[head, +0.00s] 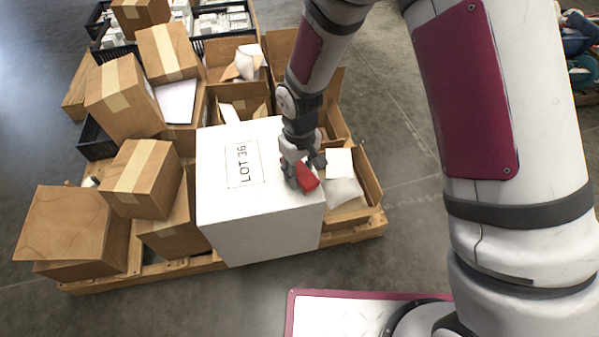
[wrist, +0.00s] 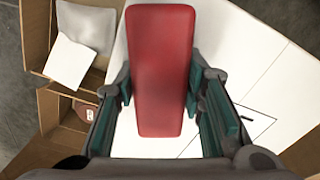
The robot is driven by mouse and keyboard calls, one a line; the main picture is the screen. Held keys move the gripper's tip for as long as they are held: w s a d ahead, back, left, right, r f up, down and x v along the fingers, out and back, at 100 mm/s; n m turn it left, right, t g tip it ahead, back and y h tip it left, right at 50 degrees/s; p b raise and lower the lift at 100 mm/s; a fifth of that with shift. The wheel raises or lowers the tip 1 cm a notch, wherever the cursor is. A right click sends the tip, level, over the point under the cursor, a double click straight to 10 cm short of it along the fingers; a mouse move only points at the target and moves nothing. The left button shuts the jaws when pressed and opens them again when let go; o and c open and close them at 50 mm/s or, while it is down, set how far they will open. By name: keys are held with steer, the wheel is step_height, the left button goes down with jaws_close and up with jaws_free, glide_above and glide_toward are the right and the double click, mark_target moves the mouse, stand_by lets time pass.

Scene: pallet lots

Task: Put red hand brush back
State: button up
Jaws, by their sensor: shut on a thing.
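The red hand brush (head: 307,178) is between the fingers of my gripper (head: 303,172), over the right side of the white box marked LOT 36 (head: 215,209). In the wrist view the brush (wrist: 161,70) shows as a long red block, with the teal pads of my gripper (wrist: 160,95) closed on its two sides. The white top of the box (wrist: 235,45) lies beneath it. I cannot tell whether the brush touches the box top. Bristles are not visible.
The wooden pallet (head: 215,264) carries several brown cartons (head: 148,178) left of the white box. An open carton (head: 370,180) with white packing stands right of it. Black crates (head: 226,22) are at the back.

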mark_target(299, 169)
steer(key=o, duration=1.2)
step_height(299, 169, up, 12)
steer(key=p, duration=0.4)
steer(key=shift+r, duration=0.15)
